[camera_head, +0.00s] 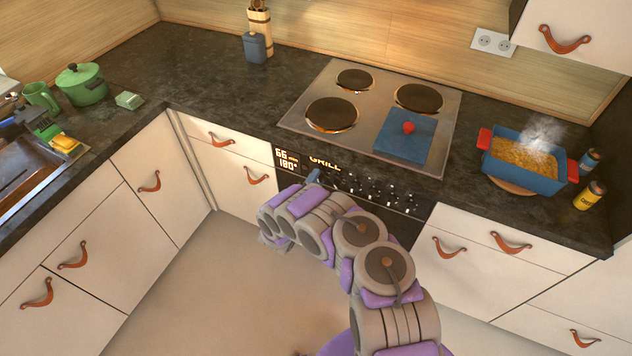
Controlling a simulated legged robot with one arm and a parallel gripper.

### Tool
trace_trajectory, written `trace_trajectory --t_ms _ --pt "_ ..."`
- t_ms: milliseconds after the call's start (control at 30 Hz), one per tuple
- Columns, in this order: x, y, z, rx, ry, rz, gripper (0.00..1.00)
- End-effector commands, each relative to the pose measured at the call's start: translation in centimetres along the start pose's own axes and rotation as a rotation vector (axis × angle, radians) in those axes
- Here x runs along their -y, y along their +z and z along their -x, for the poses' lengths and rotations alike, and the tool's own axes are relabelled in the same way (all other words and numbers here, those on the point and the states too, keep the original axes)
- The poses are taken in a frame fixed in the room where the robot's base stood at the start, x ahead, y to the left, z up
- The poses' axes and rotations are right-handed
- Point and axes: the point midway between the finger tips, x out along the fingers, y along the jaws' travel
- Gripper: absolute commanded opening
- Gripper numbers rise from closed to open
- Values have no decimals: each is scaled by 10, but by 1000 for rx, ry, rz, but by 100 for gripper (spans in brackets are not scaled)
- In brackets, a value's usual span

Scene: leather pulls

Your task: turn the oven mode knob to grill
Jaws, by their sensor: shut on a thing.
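The black oven control panel (385,191) sits below the cooktop at the counter front. Its lit display (325,163) reads GRILL, beside digits (286,161) that appear to read 66 and 180°. My gripper (313,177) is at the panel just under the word GRILL, shut on what appears to be the oven mode knob. The knob is hidden behind my gripper and arm, so its pointer angle cannot be seen. A row of smaller knobs (372,191) runs to the right along the panel.
The cooktop (297,113) above the panel bears a blue board (420,147) with a red item. A steaming blue dish (555,184) with red handles stands at right near two small bottles (590,196). Drawers with leather pulls flank the oven. The floor (200,290) is clear.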

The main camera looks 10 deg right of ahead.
Motion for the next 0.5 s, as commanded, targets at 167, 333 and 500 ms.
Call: trace_trajectory --t_ms 167,333,500 --pt "7 -1 1 -1 -9 -131 10" --pt "8 0 1 1 -11 -230 10" --pt "8 -1 1 1 -12 -294 10"
